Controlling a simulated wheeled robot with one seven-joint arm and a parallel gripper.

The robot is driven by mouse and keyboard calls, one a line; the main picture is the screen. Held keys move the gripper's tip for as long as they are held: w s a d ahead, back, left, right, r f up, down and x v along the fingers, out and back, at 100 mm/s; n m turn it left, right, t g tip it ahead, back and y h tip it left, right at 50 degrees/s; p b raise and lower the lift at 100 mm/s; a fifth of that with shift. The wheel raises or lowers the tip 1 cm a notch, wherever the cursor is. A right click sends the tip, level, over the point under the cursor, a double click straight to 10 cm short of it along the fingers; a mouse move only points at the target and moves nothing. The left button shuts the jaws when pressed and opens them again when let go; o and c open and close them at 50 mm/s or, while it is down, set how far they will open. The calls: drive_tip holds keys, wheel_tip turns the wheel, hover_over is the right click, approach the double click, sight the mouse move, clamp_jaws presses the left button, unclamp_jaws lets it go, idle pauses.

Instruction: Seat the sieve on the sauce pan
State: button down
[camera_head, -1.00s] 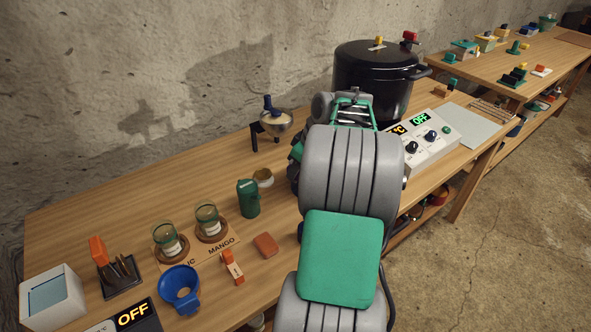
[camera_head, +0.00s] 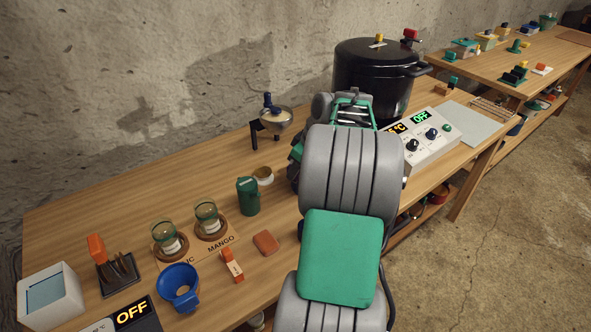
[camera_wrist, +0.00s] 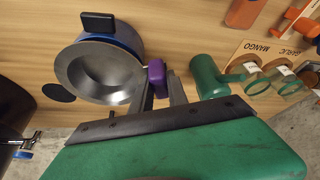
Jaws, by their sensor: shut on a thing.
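In the wrist view, the sieve (camera_wrist: 92,74) is a dark grey metal bowl with a wide rim and a purple grip (camera_wrist: 156,78). My gripper (camera_wrist: 160,88) is shut on this purple grip. The sauce pan (camera_wrist: 130,38) appears as a blue round body with a black handle (camera_wrist: 98,22), mostly covered by the sieve. The sieve overlaps the pan, with blue showing beyond its far and right edge. I cannot tell whether the sieve rests on the rim or hovers above it. In the head view, my arm hides the sieve, the pan and my gripper.
A green can (camera_head: 248,196) stands beside my gripper, also in the wrist view (camera_wrist: 207,76). Two glass jars (camera_head: 207,217), a blue funnel (camera_head: 179,287) and a bowl on a black stand (camera_head: 276,119) are on the bench. A black pot (camera_head: 376,75) and control box (camera_head: 420,137) stand right.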

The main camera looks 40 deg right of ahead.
drive_tip(key=shift+f+b, duration=0.85)
drive_tip(key=shift+f, duration=0.35)
drive_tip(key=c, duration=1.2)
unclamp_jaws()
drive_tip(key=v, duration=0.7)
drive_tip(key=shift+r, duration=0.4)
drive_tip(key=shift+s, duration=0.15)
